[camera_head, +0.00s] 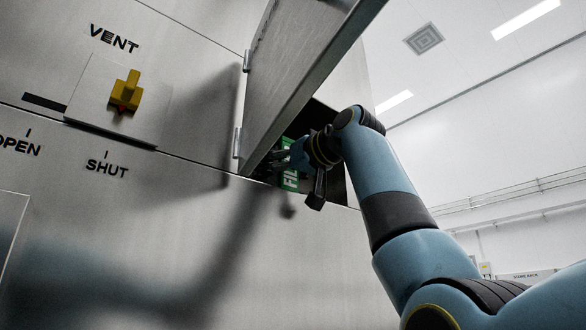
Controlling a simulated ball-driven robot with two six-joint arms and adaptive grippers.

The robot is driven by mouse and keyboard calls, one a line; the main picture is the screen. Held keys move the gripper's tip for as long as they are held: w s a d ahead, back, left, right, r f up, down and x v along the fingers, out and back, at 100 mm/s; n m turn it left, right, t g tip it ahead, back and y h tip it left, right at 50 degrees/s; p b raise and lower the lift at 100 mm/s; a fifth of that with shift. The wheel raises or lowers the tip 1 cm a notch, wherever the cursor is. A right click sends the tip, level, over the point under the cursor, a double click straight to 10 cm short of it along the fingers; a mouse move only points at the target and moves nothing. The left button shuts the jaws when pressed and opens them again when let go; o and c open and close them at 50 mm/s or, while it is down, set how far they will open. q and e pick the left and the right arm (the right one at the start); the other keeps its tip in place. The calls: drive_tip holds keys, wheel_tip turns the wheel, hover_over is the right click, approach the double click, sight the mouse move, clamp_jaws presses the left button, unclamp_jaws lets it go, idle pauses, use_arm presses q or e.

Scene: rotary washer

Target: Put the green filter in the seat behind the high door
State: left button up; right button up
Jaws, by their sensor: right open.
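The high door (300,65) stands open, hinged on its left edge, in the upper middle of the camera_head view. The green filter (290,180) shows white lettering and sits in the dark opening (336,185) behind the door. My right gripper (284,163) is at the filter, and my wrist covers part of both. The right gripper is open, with its fingers close to the filter; I cannot tell if they touch it. The seat itself is hidden behind my wrist and the filter. My left gripper is not in view.
A yellow vent handle (125,91) sticks out from the panel at left, above the OPEN and SHUT marks. The door's lower edge hangs close above my right wrist. Free room lies right of the machine, before the white wall (500,130).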

drive_tip(key=b+v, duration=0.3)
drive_tip(key=v, duration=0.8)
drive_tip(key=shift+f, duration=0.1)
